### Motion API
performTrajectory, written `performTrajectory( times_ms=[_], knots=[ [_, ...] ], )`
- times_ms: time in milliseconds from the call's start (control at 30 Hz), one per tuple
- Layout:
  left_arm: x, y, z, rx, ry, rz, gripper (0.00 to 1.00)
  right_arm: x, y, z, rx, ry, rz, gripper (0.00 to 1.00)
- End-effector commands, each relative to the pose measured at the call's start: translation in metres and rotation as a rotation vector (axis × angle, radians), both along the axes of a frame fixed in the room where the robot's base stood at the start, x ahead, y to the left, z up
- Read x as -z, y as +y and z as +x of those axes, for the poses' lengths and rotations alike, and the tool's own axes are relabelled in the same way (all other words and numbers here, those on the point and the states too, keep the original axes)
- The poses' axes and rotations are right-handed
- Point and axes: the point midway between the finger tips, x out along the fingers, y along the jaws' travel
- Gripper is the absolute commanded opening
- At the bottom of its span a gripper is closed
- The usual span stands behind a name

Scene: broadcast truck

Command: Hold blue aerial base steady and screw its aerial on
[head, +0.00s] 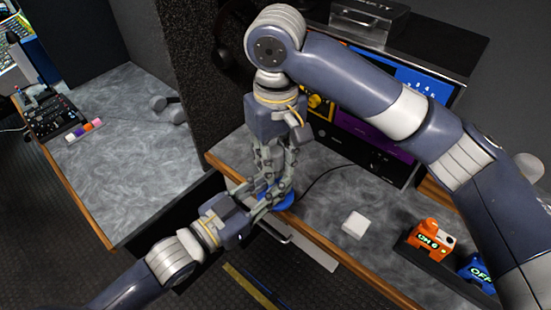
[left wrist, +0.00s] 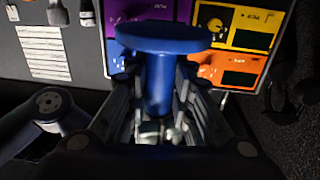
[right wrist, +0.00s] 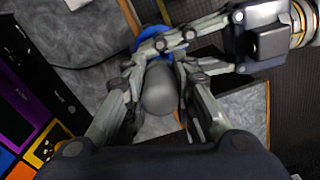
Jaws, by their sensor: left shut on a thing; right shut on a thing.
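The blue aerial base (head: 284,201) is a wide blue disc with a stem, near the front edge of the grey worktop. My left gripper (head: 262,206) reaches in from the lower left and is shut on its stem. The left wrist view shows the disc (left wrist: 165,38) and the stem (left wrist: 158,85) between the fingers. My right gripper (head: 268,182) points down from above and is shut on the dark grey, round-ended aerial (right wrist: 159,90). The blue disc (right wrist: 150,38) shows beyond it. The fingers hide the joint, so I cannot tell whether the aerial and base are threaded together.
A white block (head: 355,224) lies on the worktop to the right. An orange unit (head: 430,239) and a blue unit (head: 478,270) stand farther right. Coloured monitor panels (head: 375,140) stand behind. A dark partition (head: 213,80) rises at the left. A black cable crosses the worktop.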

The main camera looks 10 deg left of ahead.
Motion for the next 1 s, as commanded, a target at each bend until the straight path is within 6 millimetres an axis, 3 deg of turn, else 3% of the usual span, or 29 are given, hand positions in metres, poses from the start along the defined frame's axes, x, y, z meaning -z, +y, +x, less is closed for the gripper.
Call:
performTrajectory(
  times_ms=[67,100,167,467,800,1000],
  knots=[
    [-0.002,-0.002,-0.002,0.005,-0.005,-0.004,0.00,-0.001,0.001,0.002,0.002,-0.006,0.004,0.00],
    [-0.002,-0.002,-0.002,0.005,-0.005,-0.004,0.00,-0.001,0.001,0.002,0.002,-0.006,0.004,0.32],
    [-0.002,-0.002,-0.002,0.005,-0.005,-0.004,0.00,-0.001,0.001,0.002,0.001,-0.006,0.004,0.43],
    [-0.002,-0.001,-0.001,0.002,-0.004,-0.003,0.00,-0.001,0.000,0.001,-0.002,-0.003,0.001,0.43],
    [-0.002,-0.001,0.000,0.002,-0.004,-0.002,0.00,-0.039,0.000,0.002,-0.002,-0.005,0.000,0.43],
    [-0.002,-0.001,0.000,0.002,-0.004,-0.002,0.00,-0.045,0.000,0.001,-0.003,-0.001,0.000,0.43]
  ],
)
